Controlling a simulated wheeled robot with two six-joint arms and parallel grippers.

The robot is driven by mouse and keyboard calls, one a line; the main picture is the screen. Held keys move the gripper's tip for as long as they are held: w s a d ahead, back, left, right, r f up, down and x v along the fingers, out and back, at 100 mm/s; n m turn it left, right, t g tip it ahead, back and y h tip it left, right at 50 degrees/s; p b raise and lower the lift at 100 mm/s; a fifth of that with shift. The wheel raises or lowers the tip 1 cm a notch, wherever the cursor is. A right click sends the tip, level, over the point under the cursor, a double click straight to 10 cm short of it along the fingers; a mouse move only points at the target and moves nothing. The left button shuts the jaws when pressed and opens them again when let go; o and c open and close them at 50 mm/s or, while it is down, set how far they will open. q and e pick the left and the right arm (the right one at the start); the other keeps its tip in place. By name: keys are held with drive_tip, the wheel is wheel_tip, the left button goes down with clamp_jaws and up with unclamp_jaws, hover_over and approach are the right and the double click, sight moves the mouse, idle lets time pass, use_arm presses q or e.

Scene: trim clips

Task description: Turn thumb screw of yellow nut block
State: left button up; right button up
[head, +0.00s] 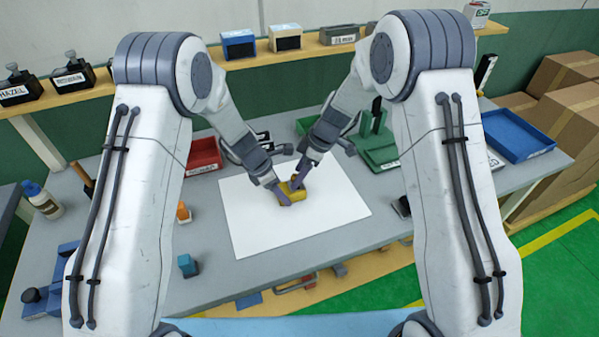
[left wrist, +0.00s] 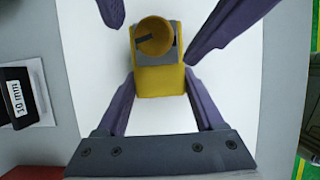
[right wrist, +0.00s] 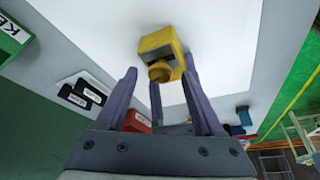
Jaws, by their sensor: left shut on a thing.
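The yellow nut block (head: 290,189) is held just above or on the white sheet (head: 252,225); I cannot tell which. In the left wrist view, the block (left wrist: 159,82) sits between the fingers of my left gripper (left wrist: 162,92), which is shut on it. Its round yellow thumb screw (left wrist: 154,36) sticks out beyond a grey band. My right gripper (head: 303,172) comes in from the other side. Its fingers stand apart around the screw with gaps. The right wrist view also shows the screw (right wrist: 160,72) ahead of my right gripper (right wrist: 160,72).
A red bin (head: 204,155) stands behind the sheet at left, and a green stand (head: 377,148) at right. A blue tray (head: 516,136) is at the far right. A blue block (head: 187,266) and an orange piece (head: 183,213) lie at left. The sheet's front is clear.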

drive_tip(key=shift+r, duration=0.1)
drive_tip(key=w+v, duration=0.1)
drive_tip(key=v, duration=1.1)
drive_tip(key=shift+s, duration=0.45)
drive_tip(key=a+f+n, duration=0.1)
drive_tip(key=f, duration=0.2)
drive_tip(key=w+a+f+n+g, duration=0.1)
drive_tip(key=a+f+n, duration=0.1)
drive_tip(key=f, duration=0.2)
drive_tip(key=a+f+n, duration=0.1)
drive_tip(key=f, duration=0.3)
drive_tip(key=shift+w+a+f+g, duration=0.15)
drive_tip(key=shift+g, duration=0.25)
